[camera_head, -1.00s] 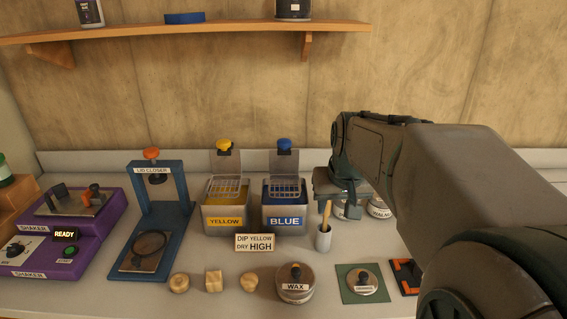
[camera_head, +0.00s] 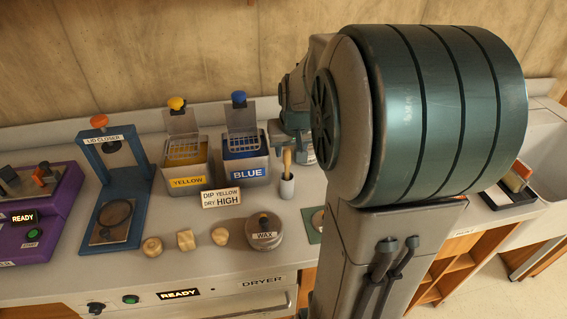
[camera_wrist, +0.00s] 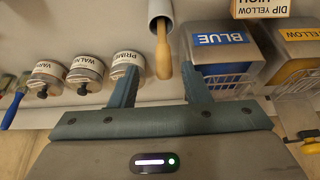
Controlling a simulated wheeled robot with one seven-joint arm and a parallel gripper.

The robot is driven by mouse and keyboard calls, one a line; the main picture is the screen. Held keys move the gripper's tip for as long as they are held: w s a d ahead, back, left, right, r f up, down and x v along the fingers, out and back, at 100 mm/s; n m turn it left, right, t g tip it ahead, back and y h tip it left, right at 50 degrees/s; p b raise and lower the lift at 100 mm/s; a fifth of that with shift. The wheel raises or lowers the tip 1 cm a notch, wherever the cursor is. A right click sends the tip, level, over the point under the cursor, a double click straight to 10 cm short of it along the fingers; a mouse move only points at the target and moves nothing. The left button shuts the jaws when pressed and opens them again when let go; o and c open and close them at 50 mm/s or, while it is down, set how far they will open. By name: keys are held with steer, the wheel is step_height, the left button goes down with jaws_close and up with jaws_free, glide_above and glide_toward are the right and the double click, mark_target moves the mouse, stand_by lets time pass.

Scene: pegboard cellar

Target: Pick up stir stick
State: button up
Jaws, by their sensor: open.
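The stir stick (camera_head: 287,160) is a light wooden rod standing in a small pale cup (camera_head: 287,188), right of the blue dip tank. In the wrist view the stick (camera_wrist: 163,52) comes out of the cup (camera_wrist: 160,11), and its free end shows between my fingertips. My gripper (camera_wrist: 159,70) is open, with one finger on each side of the stick in the picture. No contact shows, and I cannot tell the depth between them. In the head view my arm hides much of the gripper.
The blue tank (camera_head: 245,171) and yellow tank (camera_head: 186,180) stand close left of the cup. Labelled cans (camera_wrist: 88,68) stand on its other side. A sign (camera_head: 222,198), a wax tin (camera_head: 264,234) and wooden pieces (camera_head: 185,239) lie in front. A dryer (camera_head: 180,296) is below.

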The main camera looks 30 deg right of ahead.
mark_target(288, 150)
steer(key=shift+w+p+x, duration=0.25)
steer(key=shift+p+x, duration=0.15)
steer(key=shift+x, duration=1.85)
steer(key=shift+a, duration=0.15)
jaws_close()
steer(key=shift+r, duration=0.1)
